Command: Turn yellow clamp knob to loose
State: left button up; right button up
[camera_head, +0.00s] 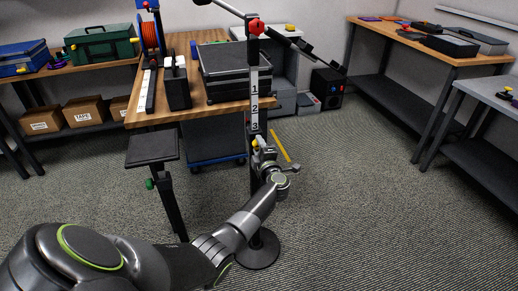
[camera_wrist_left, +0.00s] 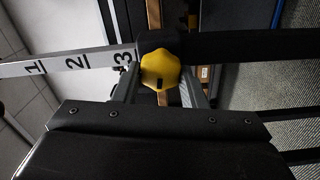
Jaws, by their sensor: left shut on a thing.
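The yellow clamp knob (camera_wrist_left: 160,72) sits on the black collar of the stand pole, just below the number 3 mark. In the head view a bit of yellow (camera_head: 254,143) shows at the same spot, mostly hidden by my gripper. My left gripper (camera_head: 262,152) is at the pole at knob height. In the left wrist view its two fingers (camera_wrist_left: 160,88) stand on either side of the knob and are shut on it. A dark slot mark shows on the knob's face. My right gripper is not in view.
The pole (camera_head: 254,95) bears a white number scale and a red knob (camera_head: 256,26) higher up. Its round base (camera_head: 259,250) stands on the carpet. A wooden table (camera_head: 150,118) with a black case (camera_head: 228,88) is behind it. A small black stand (camera_head: 152,150) is left.

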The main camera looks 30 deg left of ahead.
pick_arm(q)
jog(key=shift+f+n+b, duration=0.2)
jog(key=shift+n+b, duration=0.3)
jog(key=shift+n, duration=1.4)
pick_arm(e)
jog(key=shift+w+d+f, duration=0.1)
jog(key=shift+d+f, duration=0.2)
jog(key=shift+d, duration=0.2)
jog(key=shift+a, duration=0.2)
pick_arm(q)
jog(key=o, duration=0.8)
jog(key=shift+o, duration=0.9)
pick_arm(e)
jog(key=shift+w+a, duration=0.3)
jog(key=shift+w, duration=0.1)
pick_arm(q)
jog(key=shift+r, duration=0.1)
